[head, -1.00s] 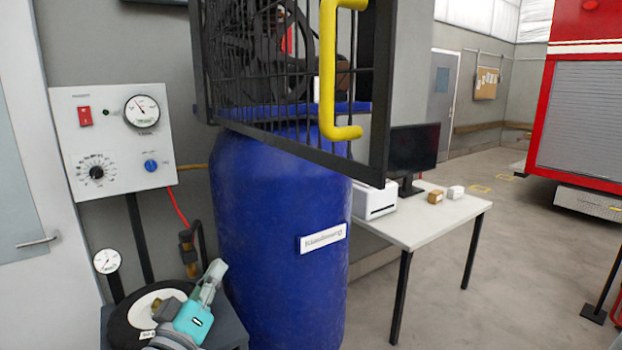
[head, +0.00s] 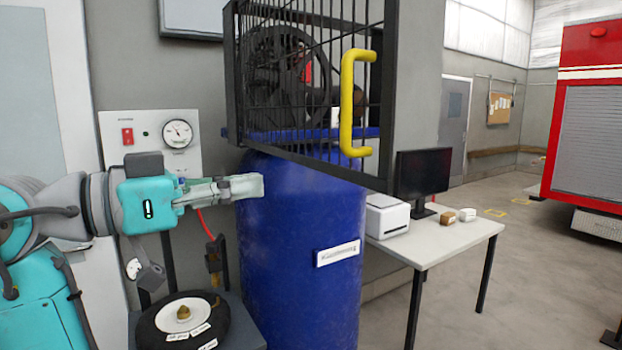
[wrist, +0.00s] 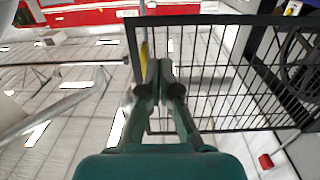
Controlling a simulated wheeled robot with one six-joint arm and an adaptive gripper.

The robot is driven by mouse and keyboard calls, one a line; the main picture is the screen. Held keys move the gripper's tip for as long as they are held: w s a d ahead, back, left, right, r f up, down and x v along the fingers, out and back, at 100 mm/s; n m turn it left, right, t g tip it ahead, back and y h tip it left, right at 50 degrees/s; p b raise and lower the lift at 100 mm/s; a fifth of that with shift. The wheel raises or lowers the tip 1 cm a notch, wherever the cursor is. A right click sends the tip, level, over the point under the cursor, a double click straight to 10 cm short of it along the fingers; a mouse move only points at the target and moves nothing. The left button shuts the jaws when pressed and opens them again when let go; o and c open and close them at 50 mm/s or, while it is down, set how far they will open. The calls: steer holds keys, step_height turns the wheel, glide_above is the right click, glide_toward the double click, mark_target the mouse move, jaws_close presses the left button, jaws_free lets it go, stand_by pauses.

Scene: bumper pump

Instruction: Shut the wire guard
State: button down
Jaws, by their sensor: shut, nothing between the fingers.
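The wire guard (head: 300,123) is a black barred frame with a yellow handle (head: 347,105) near its right edge. It stands swung out in front of the pump wheel (head: 275,65) above the blue tank (head: 300,230). My gripper (head: 258,186) is shut and empty, left of the handle and lower than it, in front of the tank. In the wrist view the closed fingertips (wrist: 158,66) overlap the guard's bars (wrist: 215,85), with the handle (wrist: 144,55) just left of them. I cannot tell whether they touch.
A black ring-shaped item (head: 150,335) lies on a low stand. A table (head: 440,245) with a monitor (head: 423,175) and a white printer (head: 386,215) stands at right. Floor is clear at right.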

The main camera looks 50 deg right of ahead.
mark_target(354, 172)
steer(key=x, duration=1.3)
steer(key=shift+s+d, duration=0.1)
steer(key=shift+d, duration=0.25)
